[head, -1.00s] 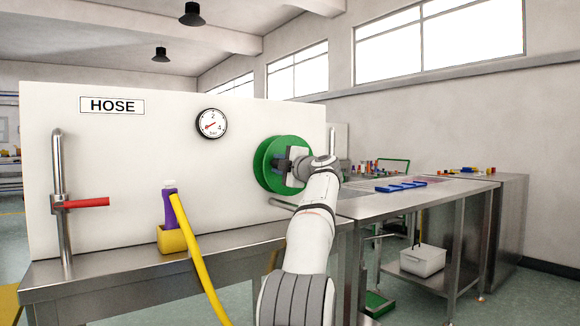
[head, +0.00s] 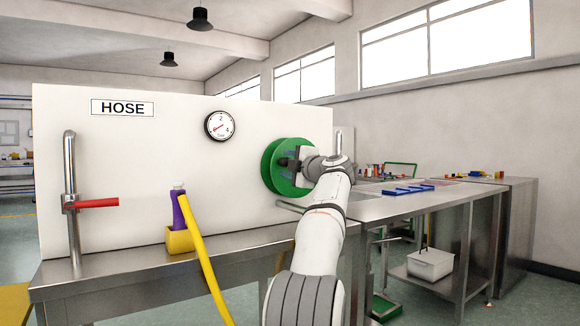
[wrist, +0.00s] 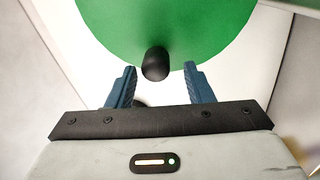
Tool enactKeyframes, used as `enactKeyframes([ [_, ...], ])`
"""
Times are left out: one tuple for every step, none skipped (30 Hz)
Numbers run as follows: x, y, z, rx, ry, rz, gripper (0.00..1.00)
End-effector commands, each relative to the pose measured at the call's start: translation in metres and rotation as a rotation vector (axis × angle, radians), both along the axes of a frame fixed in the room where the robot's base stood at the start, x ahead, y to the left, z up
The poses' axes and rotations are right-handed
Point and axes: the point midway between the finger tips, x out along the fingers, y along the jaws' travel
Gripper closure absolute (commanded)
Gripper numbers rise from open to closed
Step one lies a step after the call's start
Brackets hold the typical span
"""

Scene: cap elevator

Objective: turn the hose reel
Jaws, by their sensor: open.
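The green hose reel (head: 274,168) is mounted on the right part of the white panel. In the wrist view its green disc (wrist: 165,25) fills the top, with a black knob (wrist: 155,63) at its lower edge. My gripper (wrist: 163,78) is open, one finger on each side of the knob, with gaps visible between the fingers and the knob. In the head view my gripper (head: 291,168) is in front of the reel and hides its middle and right part. I cannot tell how deep the knob sits between the fingertips.
The white panel (head: 120,200) bears a HOSE sign (head: 122,108), a gauge (head: 219,125) and a pipe with a red lever (head: 98,203). A yellow hose (head: 205,262) with a purple nozzle (head: 179,211) rests in a yellow holder (head: 178,241). A steel table (head: 420,203) stands at right.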

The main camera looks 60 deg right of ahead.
Motion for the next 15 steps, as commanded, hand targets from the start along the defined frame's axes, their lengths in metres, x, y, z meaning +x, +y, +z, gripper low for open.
enactKeyframes([
  [-0.010,0.004,-0.003,-0.001,-0.001,-0.003,0.53],
  [-0.015,0.007,-0.004,-0.001,-0.001,-0.004,0.53],
  [-0.022,0.010,-0.003,-0.001,-0.001,-0.004,0.53],
  [-0.027,0.012,-0.003,-0.001,-0.001,-0.003,0.53],
  [-0.031,0.015,-0.004,-0.001,-0.001,-0.003,0.53],
  [-0.037,0.018,-0.003,-0.003,-0.002,-0.003,0.53],
  [-0.041,0.020,-0.004,-0.001,-0.001,-0.003,0.53],
  [-0.045,0.022,-0.003,-0.002,-0.001,-0.002,0.53],
  [-0.049,0.024,-0.003,-0.002,-0.001,-0.001,0.53],
  [-0.052,0.025,-0.003,-0.001,-0.002,-0.001,0.53],
  [-0.054,0.026,-0.003,-0.002,-0.001,-0.001,0.53],
  [-0.057,0.028,-0.003,-0.002,-0.002,-0.001,0.53],
  [-0.058,0.028,-0.002,-0.003,-0.002,-0.001,0.53],
  [-0.059,0.029,-0.002,-0.003,-0.001,0.000,0.53],
  [-0.059,0.030,-0.002,-0.003,-0.001,0.000,0.53],
])
